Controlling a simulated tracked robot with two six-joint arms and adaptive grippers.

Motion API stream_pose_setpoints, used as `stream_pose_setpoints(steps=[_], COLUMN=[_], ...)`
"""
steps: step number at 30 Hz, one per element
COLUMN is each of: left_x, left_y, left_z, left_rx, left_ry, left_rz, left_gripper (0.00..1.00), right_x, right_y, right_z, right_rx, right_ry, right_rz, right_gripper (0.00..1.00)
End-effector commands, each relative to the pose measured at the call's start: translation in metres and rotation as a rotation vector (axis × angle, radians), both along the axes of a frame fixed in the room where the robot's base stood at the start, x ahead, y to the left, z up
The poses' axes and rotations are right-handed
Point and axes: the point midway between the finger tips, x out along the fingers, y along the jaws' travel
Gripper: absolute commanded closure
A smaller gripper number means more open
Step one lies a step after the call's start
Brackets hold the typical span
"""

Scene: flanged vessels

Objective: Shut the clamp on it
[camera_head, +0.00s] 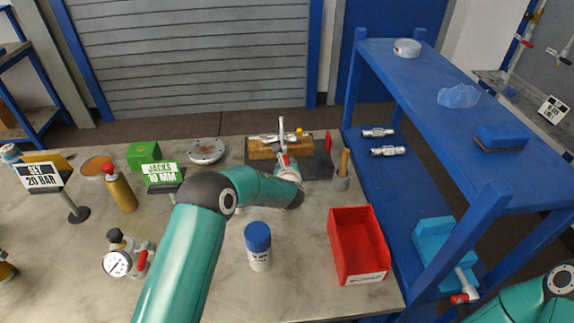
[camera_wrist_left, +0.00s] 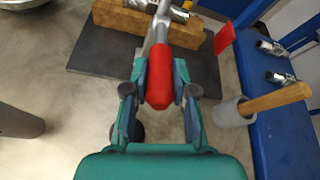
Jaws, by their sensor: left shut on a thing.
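The clamp (camera_head: 281,130) is silver metal with a red handle, on a dark base plate (camera_head: 318,165) at the back of the table. A wooden block (camera_head: 262,151) stands on the plate, with a silver metal piece lying across its top. My left gripper (camera_head: 287,166) is at the near side of the clamp. In the left wrist view its fingers (camera_wrist_left: 158,98) are shut on the red handle (camera_wrist_left: 160,75), and the silver lever runs from it toward the block (camera_wrist_left: 185,35). Whether the clamp touches the silver piece is hard to tell. My right gripper is out of view.
A red flag-like part (camera_wrist_left: 224,39) stands beside the block. A red bin (camera_head: 356,245) and a blue-capped bottle (camera_head: 258,246) stand nearer. A blue shelf unit (camera_head: 425,85) borders the right.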

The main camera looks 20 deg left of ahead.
Motion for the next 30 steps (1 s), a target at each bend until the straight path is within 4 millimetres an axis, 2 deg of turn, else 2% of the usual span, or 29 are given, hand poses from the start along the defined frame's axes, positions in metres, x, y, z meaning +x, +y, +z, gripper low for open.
stream_pose_setpoints(steps=[4,30], left_x=[0.002,0.018], left_y=[0.004,0.017], left_z=[0.013,0.042], left_rx=[-0.031,-0.152], left_ry=[0.074,0.367], left_rz=[0.009,0.031], left_gripper=[1.00,1.00], right_x=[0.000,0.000], right_y=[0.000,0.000], right_z=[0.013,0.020], right_rx=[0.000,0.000], right_ry=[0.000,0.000], right_rz=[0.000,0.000], right_gripper=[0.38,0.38])
